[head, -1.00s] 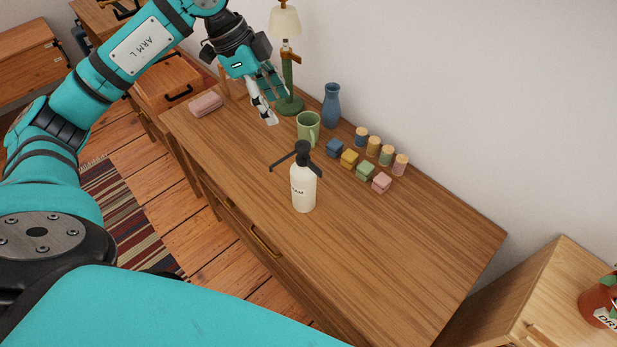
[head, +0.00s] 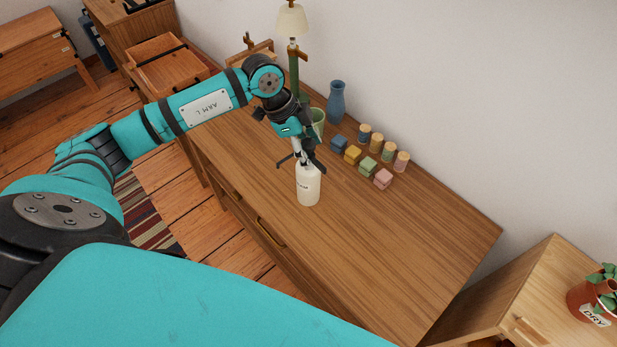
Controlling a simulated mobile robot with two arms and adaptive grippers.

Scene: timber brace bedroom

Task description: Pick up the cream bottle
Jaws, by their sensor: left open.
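The cream bottle (head: 308,187) stands upright on the wooden desk (head: 390,255). It is off-white with a black pump top and dark lettering on its side. My left gripper (head: 303,160) is open and pointed down at the bottle's top, in front of the pump from this view. The gripper's fingers and the pump overlap, so I cannot tell whether they touch. My right gripper is not in view.
A green mug (head: 317,124) stands just behind my left gripper, with a blue vase (head: 337,102) and a green lamp (head: 293,22) near the wall. Small coloured blocks (head: 353,155) and cylinders (head: 376,142) lie to the right. The desk's front right is clear.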

